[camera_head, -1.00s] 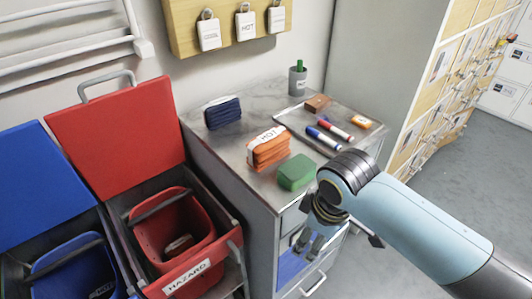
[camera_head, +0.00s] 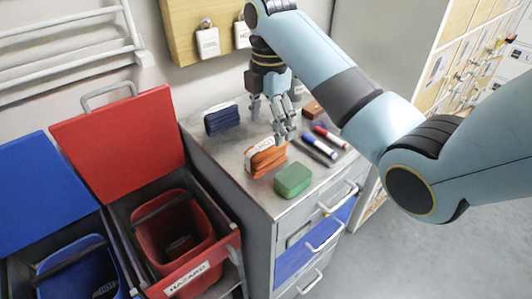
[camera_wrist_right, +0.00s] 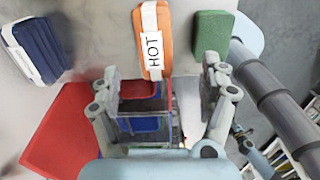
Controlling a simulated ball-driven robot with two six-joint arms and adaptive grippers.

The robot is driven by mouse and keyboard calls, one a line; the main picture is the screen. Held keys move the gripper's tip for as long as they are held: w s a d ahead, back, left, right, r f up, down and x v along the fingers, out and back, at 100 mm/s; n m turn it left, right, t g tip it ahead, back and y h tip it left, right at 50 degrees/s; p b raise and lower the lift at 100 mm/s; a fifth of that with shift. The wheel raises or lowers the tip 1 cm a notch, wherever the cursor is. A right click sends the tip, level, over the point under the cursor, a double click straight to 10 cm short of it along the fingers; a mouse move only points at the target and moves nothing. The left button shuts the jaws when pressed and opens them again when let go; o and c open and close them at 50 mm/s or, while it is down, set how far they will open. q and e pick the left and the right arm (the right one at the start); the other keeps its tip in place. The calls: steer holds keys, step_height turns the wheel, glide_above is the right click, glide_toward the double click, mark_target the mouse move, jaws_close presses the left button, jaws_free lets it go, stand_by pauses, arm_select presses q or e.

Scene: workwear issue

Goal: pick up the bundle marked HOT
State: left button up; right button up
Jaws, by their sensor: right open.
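The bundle marked HOT (camera_head: 265,161) is orange with a white labelled band. It lies on the grey cabinet top, between a dark blue bundle and a green one. In the right wrist view the HOT bundle (camera_wrist_right: 152,40) is at the top middle, with its label readable. My right gripper (camera_head: 276,125) is open and empty, pointing down above and just behind the bundle in the head view. In the wrist view the right fingertips (camera_wrist_right: 161,68) are spread to either side of the bundle's near end, apparently not touching it. My left gripper is not in view.
The green bundle (camera_head: 292,180) sits close beside the HOT one; the dark blue bundle (camera_head: 221,118) is farther left. The red HAZARD bin (camera_head: 182,232) and blue bin (camera_head: 75,270) stand left of the cabinet.

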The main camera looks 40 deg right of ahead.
mark_target(268, 145)
steer(key=shift+w+f, duration=0.2)
steer(key=shift+f, duration=0.1)
step_height(268, 145, down, 4)
steer(key=shift+r+n, duration=0.1)
steer(key=shift+n, duration=0.2)
steer(key=f, duration=0.4)
steer(key=f+p, duration=0.1)
steer(key=f, duration=0.1)
steer(key=shift+w, duration=0.3)
steer(key=c, duration=1.4)
